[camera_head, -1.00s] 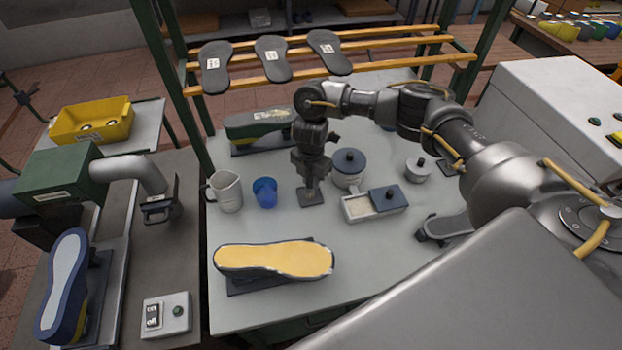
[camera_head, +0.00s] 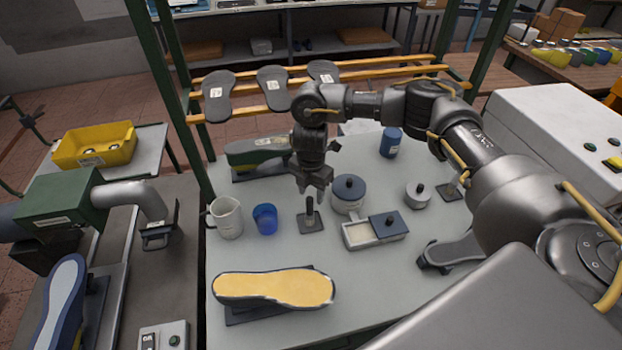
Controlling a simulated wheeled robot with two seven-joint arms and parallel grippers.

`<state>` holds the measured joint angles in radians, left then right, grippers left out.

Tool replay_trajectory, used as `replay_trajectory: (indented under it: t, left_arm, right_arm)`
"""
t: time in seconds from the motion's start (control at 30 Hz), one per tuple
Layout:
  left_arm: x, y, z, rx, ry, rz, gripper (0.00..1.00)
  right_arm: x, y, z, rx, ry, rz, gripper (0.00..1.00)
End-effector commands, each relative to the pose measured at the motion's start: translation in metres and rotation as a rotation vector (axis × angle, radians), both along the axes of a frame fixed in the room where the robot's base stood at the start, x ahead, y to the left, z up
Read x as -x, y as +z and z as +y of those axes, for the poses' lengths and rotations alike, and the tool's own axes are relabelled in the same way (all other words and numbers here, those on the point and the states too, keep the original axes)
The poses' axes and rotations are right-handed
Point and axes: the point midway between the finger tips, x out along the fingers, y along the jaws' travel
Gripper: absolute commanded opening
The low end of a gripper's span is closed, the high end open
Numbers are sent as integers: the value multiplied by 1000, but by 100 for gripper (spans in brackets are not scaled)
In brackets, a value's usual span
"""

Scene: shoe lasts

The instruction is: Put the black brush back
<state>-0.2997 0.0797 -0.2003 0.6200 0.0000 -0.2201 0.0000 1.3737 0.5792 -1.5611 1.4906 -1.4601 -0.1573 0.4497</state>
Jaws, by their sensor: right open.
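The black brush (camera_head: 309,211) stands upright on a small dark square base (camera_head: 311,225) on the grey table. Only its dark upright handle shows clearly; its lower end is too small to make out. My right gripper (camera_head: 315,194) is open and points down just above the top of the handle, with nothing between its fingers. Whether a fingertip still touches the handle cannot be told. My left gripper is not in view.
A lidded pot (camera_head: 348,196) and a box with a blue lid (camera_head: 376,231) stand close on the right. A blue cup (camera_head: 265,219) and white mug (camera_head: 226,217) stand left. A yellow-soled shoe last (camera_head: 273,289) lies in front. A blue can (camera_head: 391,142) stands behind.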

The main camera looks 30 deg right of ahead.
Motion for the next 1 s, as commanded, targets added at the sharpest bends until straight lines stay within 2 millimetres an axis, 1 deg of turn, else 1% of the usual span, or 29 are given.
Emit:
replay_trajectory:
  t: [0.03,0.1,0.2,0.33,0.5,1.0]
  left_arm:
    - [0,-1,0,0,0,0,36]
    - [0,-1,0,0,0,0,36]
    - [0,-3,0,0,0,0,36]
    - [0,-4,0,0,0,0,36]
    - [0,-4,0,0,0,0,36]
    - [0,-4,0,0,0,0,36]
  right_arm:
    - [-2,12,0,1,4,-6,44]
    - [-1,25,0,1,3,-4,44]
    - [-1,39,0,0,1,-4,44]
    - [0,50,0,0,0,-1,44]
    - [0,55,0,0,-1,1,44]
    - [0,54,0,0,0,1,44]
